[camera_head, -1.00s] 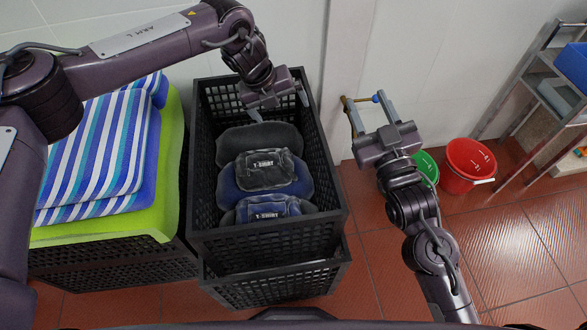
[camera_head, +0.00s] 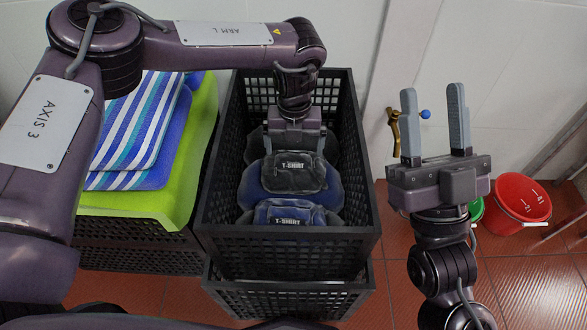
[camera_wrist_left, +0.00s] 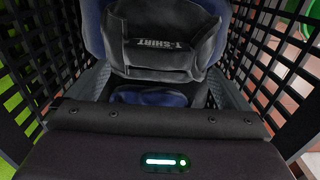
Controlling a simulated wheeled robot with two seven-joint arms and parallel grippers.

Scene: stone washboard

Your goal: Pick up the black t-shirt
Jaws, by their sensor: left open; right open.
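The black t-shirt (camera_head: 294,178) is a folded dark pack labelled T-SHIRT, lying on a blue pack inside the black crate (camera_head: 362,190). My left gripper (camera_head: 294,150) points down into the crate, open, at the far side of the black t-shirt. In the left wrist view the black t-shirt (camera_wrist_left: 150,52) lies ahead, between the spread fingers. I cannot tell whether the fingers touch it. My right gripper (camera_head: 432,95) is open and empty, fingers up, to the right of the crate.
A blue t-shirt (camera_head: 288,213) lies at the near side in the crate, whose mesh walls surround the packs closely. Striped towels (camera_head: 140,130) on a green cloth (camera_head: 205,110) stand at the left. A red bucket (camera_head: 522,200) stands on the floor at the right.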

